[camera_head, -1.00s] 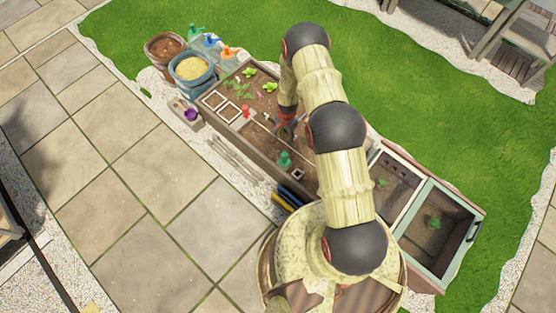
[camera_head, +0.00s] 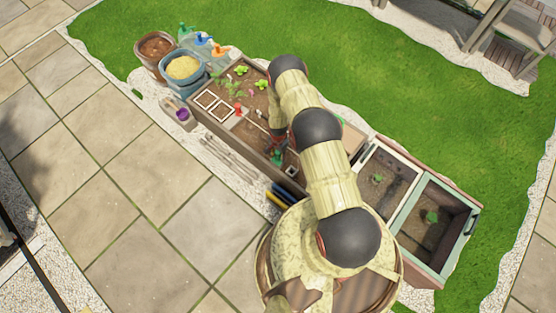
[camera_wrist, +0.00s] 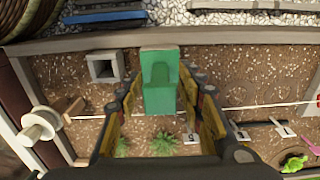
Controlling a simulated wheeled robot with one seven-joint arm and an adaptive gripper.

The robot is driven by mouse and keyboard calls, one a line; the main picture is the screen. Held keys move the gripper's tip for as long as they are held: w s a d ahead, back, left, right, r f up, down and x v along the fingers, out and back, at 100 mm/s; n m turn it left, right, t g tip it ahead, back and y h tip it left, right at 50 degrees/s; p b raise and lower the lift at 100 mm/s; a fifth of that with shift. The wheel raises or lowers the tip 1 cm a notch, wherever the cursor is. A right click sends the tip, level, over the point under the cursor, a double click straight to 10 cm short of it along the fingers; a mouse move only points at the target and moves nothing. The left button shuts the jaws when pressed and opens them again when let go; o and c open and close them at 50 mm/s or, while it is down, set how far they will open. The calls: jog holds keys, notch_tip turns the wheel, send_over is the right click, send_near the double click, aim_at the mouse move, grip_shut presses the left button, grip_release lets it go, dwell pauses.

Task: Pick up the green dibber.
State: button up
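The green dibber (camera_wrist: 160,80) has a blocky green handle that stands up from the brown soil in the wrist view. In the head view the green dibber (camera_head: 277,158) shows small near the bed's front edge, partly covered by my arm. My gripper (camera_wrist: 160,92) is open. Its yellow-padded fingers are to the left and right of the dibber's handle, with their tips close to its sides. I cannot tell whether they touch it. The dibber's lower part is hidden.
A grey square pot (camera_wrist: 104,67) stands just left of the dibber. The wooden bed rim (camera_wrist: 225,42) runs behind it. Small green plants (camera_wrist: 163,143) and a numbered label (camera_wrist: 191,138) are under the gripper. A red item (camera_head: 238,110) stands farther along the bed (camera_head: 232,140).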

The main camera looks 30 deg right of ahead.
notch_tip(320, 180, down, 2)
jog(key=shift+r, duration=0.1)
jog(key=shift+c, duration=0.5)
grip_shut()
